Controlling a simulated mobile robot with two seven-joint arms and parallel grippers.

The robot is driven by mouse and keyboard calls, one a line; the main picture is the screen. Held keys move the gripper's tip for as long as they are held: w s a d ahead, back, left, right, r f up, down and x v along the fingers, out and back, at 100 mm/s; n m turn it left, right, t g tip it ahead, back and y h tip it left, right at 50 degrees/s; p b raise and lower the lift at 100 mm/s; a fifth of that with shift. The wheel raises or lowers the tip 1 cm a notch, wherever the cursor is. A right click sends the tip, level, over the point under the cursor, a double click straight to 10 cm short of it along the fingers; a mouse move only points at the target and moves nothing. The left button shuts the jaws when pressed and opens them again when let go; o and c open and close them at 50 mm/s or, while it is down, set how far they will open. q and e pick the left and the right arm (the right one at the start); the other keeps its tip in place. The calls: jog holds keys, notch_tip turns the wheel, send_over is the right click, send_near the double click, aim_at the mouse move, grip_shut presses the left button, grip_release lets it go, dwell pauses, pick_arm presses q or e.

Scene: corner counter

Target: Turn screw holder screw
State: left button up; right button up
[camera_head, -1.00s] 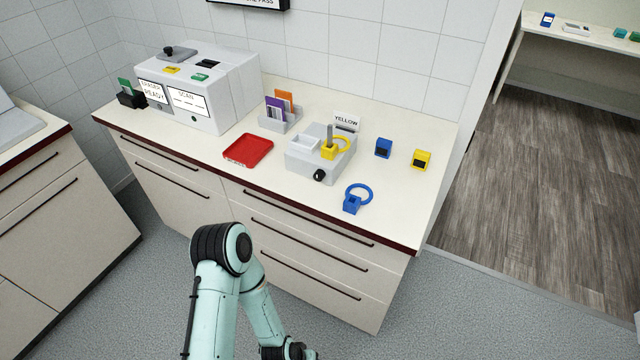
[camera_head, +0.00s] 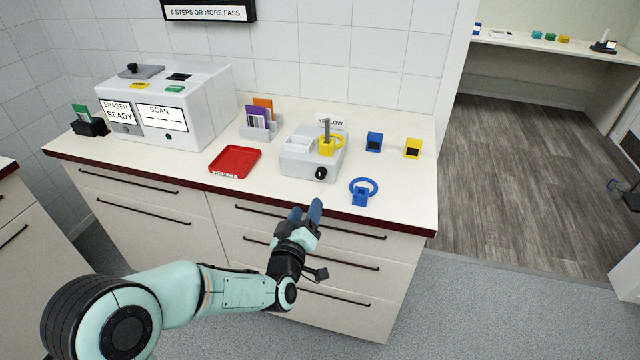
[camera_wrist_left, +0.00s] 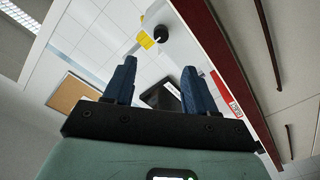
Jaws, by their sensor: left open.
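The grey screw holder (camera_head: 296,164) stands on the counter with a black knob-like screw (camera_head: 320,173) on its front face. A yellow ring piece (camera_head: 327,147) sits on it around or beside a grey upright post. My left gripper (camera_head: 306,212) is in front of the counter edge, below and a little left of the knob, apart from it. Its two blue fingers are spread and empty. In the left wrist view, the fingers (camera_wrist_left: 158,82) point toward the wall, with the black knob (camera_wrist_left: 161,33) beyond them. My right gripper is not in view.
A red tray (camera_head: 234,162) lies left of the holder. A blue ring piece (camera_head: 360,194) lies near the front edge at right. Blue (camera_head: 374,142) and yellow (camera_head: 413,148) blocks stand behind it. A card rack (camera_head: 258,122) and white machine (camera_head: 165,103) stand left.

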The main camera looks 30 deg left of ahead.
aim_at(320, 176)
pick_arm(q)
jog(key=p+x, duration=0.1)
jog(key=x, duration=1.1)
jog(key=shift+w+f, duration=0.15)
jog(key=shift+w, duration=0.2)
grip_shut()
